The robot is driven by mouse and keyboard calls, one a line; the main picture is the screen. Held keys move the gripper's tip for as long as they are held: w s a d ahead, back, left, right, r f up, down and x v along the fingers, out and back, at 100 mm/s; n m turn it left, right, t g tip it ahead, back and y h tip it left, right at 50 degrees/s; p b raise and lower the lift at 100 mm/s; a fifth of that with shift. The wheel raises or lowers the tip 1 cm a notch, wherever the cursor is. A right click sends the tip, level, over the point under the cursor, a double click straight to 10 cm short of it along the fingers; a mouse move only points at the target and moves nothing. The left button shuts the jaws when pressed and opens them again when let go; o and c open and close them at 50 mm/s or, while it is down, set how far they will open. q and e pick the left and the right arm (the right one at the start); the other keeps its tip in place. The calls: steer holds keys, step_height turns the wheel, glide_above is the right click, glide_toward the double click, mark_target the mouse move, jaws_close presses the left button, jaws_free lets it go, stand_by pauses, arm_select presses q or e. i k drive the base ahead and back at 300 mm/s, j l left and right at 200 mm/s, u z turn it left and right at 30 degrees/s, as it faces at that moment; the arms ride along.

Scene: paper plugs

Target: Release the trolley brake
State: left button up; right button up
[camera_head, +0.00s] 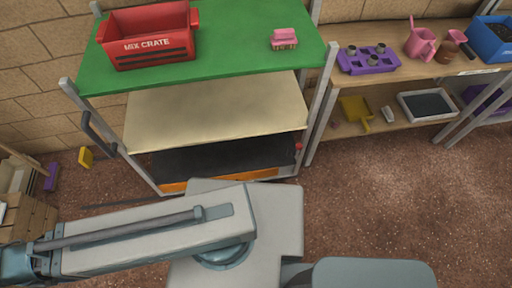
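The trolley (225,40) stands ahead of me against the brick wall. It has a green top, a cream middle shelf (215,112), a dark lower shelf (215,160) with an orange front strip, and grey posts. A black handle (99,134) is on its left side. A small red knob (298,147) is at the lower right post; I cannot tell whether it is the brake. My arm crosses the front and hides the trolley's lower front and any wheels there. Neither gripper is in view.
A wooden shelf (415,68) with pots and trays stands at the right. Wooden boxes (28,215) are at the left. The brown floor (400,195) at the right is clear.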

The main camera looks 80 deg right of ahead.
mark_target(299, 146)
steer(key=z, duration=3.5)
steer(key=i+j+z, duration=0.1)
steer(key=i+z, duration=0.15)
steer(key=i, duration=0.1)
